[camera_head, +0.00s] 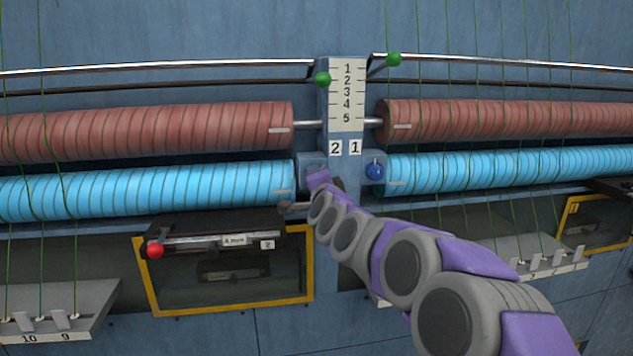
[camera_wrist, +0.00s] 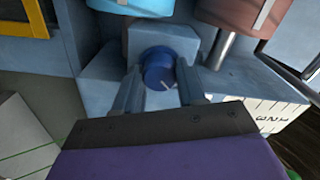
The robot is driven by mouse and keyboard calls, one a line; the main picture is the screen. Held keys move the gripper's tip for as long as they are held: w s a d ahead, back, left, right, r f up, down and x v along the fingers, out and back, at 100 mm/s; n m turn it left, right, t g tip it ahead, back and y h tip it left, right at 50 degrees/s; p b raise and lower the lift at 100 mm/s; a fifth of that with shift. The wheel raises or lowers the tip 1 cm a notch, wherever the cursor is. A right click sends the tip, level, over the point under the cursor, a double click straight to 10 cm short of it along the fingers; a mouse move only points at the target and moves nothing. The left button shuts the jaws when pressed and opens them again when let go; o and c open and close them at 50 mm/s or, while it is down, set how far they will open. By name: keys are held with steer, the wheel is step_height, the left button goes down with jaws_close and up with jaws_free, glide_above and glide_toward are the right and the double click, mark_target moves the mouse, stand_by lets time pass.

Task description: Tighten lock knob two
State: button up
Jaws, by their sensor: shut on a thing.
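Lock knob two (camera_wrist: 157,66) is a round blue knob with a white mark line, on a blue-grey block in the wrist view. My gripper (camera_wrist: 159,80) is shut on it, with one finger on each side. In the head view my gripper (camera_head: 317,177) is below and left of the label "2" (camera_head: 335,148) and hides knob two. The other blue knob (camera_head: 375,170), under the label "1" (camera_head: 355,148), stands free to the right.
Red-brown rollers (camera_head: 150,130) and light blue rollers (camera_head: 140,190) run out on both sides of the post with its numbered scale (camera_head: 347,95). Green-balled levers (camera_head: 322,79) are above. A yellow-framed window (camera_head: 155,290) and a red-knobbed slider (camera_head: 155,250) lie below left.

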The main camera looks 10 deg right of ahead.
steer(key=shift+n+b, duration=1.75)
steer(key=shift+n, duration=2.55)
steer(key=o, duration=1.1)
steer(key=shift+s, duration=0.1)
steer(key=s+b, duration=0.1)
steer(key=s, duration=1.6)
steer(key=shift+s+a+r, duration=0.1)
